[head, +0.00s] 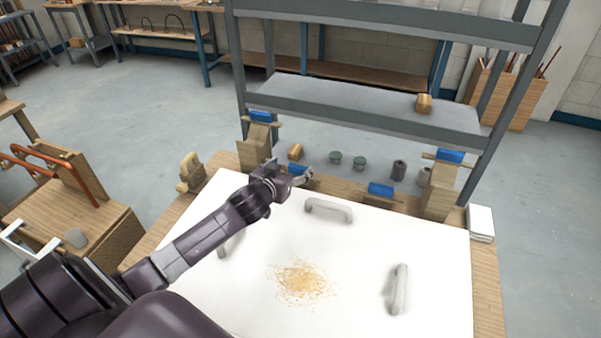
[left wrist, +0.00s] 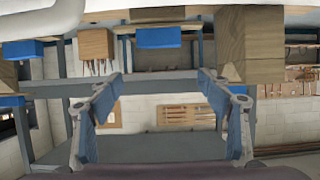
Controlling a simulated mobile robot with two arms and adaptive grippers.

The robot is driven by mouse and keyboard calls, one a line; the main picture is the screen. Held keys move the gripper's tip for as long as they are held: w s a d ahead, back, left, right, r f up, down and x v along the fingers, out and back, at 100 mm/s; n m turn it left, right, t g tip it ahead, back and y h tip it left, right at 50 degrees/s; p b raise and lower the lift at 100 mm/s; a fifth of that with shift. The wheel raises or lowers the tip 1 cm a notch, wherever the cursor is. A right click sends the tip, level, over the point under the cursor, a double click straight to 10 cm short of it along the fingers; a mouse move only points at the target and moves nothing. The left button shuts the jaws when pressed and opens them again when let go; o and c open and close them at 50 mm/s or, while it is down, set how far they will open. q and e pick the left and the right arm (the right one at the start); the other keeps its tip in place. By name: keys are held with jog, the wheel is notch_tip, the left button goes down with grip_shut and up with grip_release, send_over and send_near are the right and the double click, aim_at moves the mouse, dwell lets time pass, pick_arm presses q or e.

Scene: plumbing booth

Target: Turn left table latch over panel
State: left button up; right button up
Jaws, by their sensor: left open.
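The white panel (head: 235,290) lies flat on the wooden table. At its far edge, the left table latch (head: 297,169) shows as a small blue piece, partly hidden by my left gripper. The right table latch (head: 381,190) is a blue block on a wooden piece at the same edge. My left gripper (head: 307,177) is close beside the left latch; whether they touch is unclear. In the left wrist view, its two fingers (left wrist: 161,85) are spread with nothing between them. A blue block (left wrist: 158,38) appears beyond and above them; I cannot tell which latch it is. My right gripper is not seen.
Wooden posts with blue tops stand at the back left (head: 257,135) and back right (head: 441,188). A grey shelf rack (head: 360,110) rises behind the table. The panel carries grey handles (head: 329,209) and a patch of sawdust (head: 302,283). Small cans (head: 359,163) stand behind.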

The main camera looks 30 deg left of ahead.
aim_at(299, 168)
pick_arm(q)
notch_tip(299, 168, down, 3)
jog(key=shift+w+r+b, duration=0.1)
jog(key=shift+w+b, duration=0.05)
jog(key=shift+b, duration=0.7)
jog(key=shift+f+b, duration=0.3)
jog(key=shift+f, duration=0.05)
jog(key=shift+w+a, duration=0.15)
jog(key=shift+w, duration=0.2)
jog(key=shift+x, duration=3.55)
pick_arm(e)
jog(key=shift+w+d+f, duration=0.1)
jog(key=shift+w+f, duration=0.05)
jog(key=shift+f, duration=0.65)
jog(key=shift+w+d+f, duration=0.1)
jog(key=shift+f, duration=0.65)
pick_arm(q)
jog(key=c, duration=1.7)
jog(key=shift+f, duration=0.1)
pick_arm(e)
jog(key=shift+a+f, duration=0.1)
